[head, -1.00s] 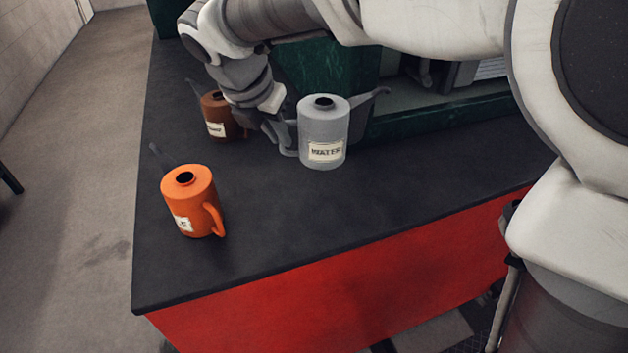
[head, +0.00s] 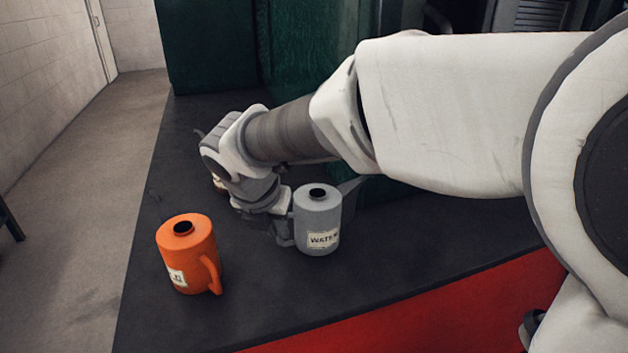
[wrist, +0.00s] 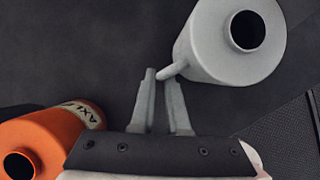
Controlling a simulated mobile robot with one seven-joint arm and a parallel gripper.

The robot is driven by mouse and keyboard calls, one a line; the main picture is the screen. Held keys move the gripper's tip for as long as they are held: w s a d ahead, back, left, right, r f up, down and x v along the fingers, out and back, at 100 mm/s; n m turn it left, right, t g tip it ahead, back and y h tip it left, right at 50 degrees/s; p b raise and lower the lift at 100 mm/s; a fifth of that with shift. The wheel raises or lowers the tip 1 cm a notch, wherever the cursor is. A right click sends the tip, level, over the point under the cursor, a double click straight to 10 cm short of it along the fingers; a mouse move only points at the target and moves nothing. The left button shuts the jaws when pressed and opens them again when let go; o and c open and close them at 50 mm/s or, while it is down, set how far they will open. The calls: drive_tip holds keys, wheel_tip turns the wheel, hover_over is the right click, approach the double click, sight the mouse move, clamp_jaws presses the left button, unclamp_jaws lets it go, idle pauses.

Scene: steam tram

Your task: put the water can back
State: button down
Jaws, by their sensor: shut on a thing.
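The water can (head: 318,225) is a light grey cylinder with a dark round opening on top, a cream label reading WATER and a spout to the right. It is upright at the black deck; I cannot tell if its base touches. My gripper (head: 286,232) is on its left side. In the wrist view, the fingers of my gripper (wrist: 162,78) are closed around the handle of the water can (wrist: 215,45). My wrist hides part of the handle in the head view.
An orange can (head: 190,255) with a label stands front left; it also shows in the wrist view (wrist: 45,135). Bare black deck (head: 290,305) lies in front. A green wall (head: 210,45) stands behind.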

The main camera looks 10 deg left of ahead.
drive_tip(key=shift+f, duration=0.15)
drive_tip(key=c, duration=0.9)
unclamp_jaws()
drive_tip(key=p+v, duration=0.4)
drive_tip(key=v, duration=0.8)
